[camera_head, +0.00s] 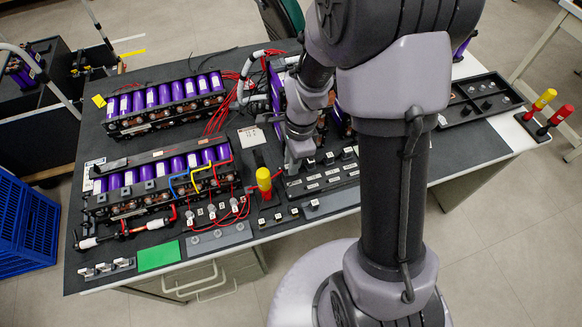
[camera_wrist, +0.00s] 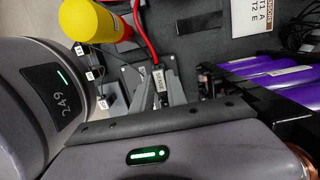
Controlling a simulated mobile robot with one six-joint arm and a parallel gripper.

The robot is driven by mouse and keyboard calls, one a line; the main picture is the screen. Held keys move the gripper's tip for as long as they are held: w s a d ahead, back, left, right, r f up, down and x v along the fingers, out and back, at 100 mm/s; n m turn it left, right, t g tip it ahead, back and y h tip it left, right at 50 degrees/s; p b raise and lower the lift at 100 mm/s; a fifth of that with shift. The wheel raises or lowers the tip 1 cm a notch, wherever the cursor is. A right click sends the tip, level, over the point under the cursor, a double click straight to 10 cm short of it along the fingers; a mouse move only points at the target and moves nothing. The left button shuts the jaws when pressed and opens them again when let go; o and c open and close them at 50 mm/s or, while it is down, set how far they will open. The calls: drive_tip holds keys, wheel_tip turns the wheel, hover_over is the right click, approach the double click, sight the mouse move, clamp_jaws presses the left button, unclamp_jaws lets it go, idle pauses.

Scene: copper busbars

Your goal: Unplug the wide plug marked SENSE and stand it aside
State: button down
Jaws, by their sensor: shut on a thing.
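In the wrist view, a dark plug with a white label (camera_wrist: 158,77), seemingly reading SENSE, sits between the fingers of my gripper (camera_wrist: 160,92). A red cable (camera_wrist: 143,32) runs from its end. My gripper is shut on this plug. In the head view my gripper (camera_head: 291,166) points down at the left end of a black block with white labels (camera_head: 325,180). The plug is hidden there by my gripper, and I cannot tell whether it is seated or clear of a socket.
A yellow-and-red handled tool (camera_head: 264,180) stands close left of my gripper. Purple battery packs (camera_head: 165,97) with red wires fill the left and back. A green mat (camera_head: 158,256) lies clear at the front left. A black tray (camera_head: 480,97) is at right.

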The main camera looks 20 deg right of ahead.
drive_tip(key=shift+r+p, duration=1.5)
drive_tip(key=shift+r, duration=0.45)
drive_tip(key=shift+r, duration=0.2)
drive_tip(key=s+d, duration=0.2)
drive_tip(key=s, duration=0.1)
drive_tip(key=s+d+f+p, duration=0.1)
drive_tip(key=s+d, duration=0.2)
drive_tip(key=s, duration=0.1)
drive_tip(key=s+d+p, duration=0.1)
drive_tip(key=s+d, duration=0.2)
drive_tip(key=shift+s+f, duration=0.2)
drive_tip(key=shift+s, duration=0.1)
drive_tip(key=f+b, duration=0.3)
drive_tip(key=f, duration=0.1)
drive_tip(key=shift+s, duration=0.25)
drive_tip(key=shift+r, duration=0.15)
drive_tip(key=shift+f+b, duration=0.45)
drive_tip(key=shift+b, duration=0.05)
